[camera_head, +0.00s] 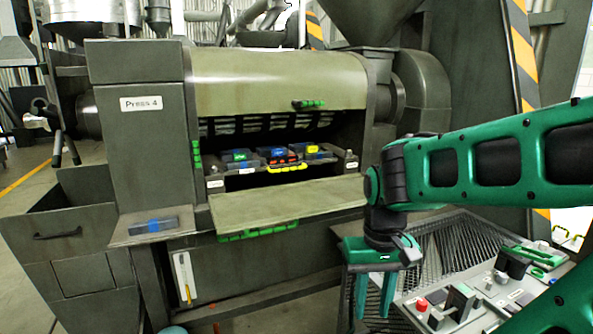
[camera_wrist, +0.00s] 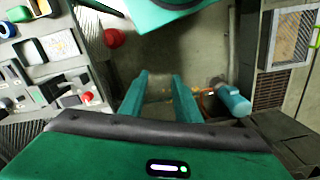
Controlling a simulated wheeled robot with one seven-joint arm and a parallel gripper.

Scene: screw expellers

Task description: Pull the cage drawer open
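The press (camera_head: 140,120) stands at left and centre in the head view with its front bay open. Inside the bay is a low tray-like drawer with a yellow handle (camera_head: 287,168) and several blue, green and yellow topped blocks (camera_head: 240,156); I take this to be the cage drawer, but cannot be sure. A flat flap (camera_head: 290,203) hangs out below it with a green handle (camera_head: 258,231). My gripper (camera_head: 374,312) points down, right of the flap and well apart from the yellow handle. Its fingers are apart and empty, also in the wrist view (camera_wrist: 160,80).
A control panel (camera_head: 480,300) with a red button stands at lower right, beside a dark ribbed grating (camera_head: 450,243). A side shelf (camera_head: 125,236) at left holds a blue-marked block (camera_head: 153,224). In the wrist view, a teal cylinder (camera_wrist: 232,100) lies right of the fingers.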

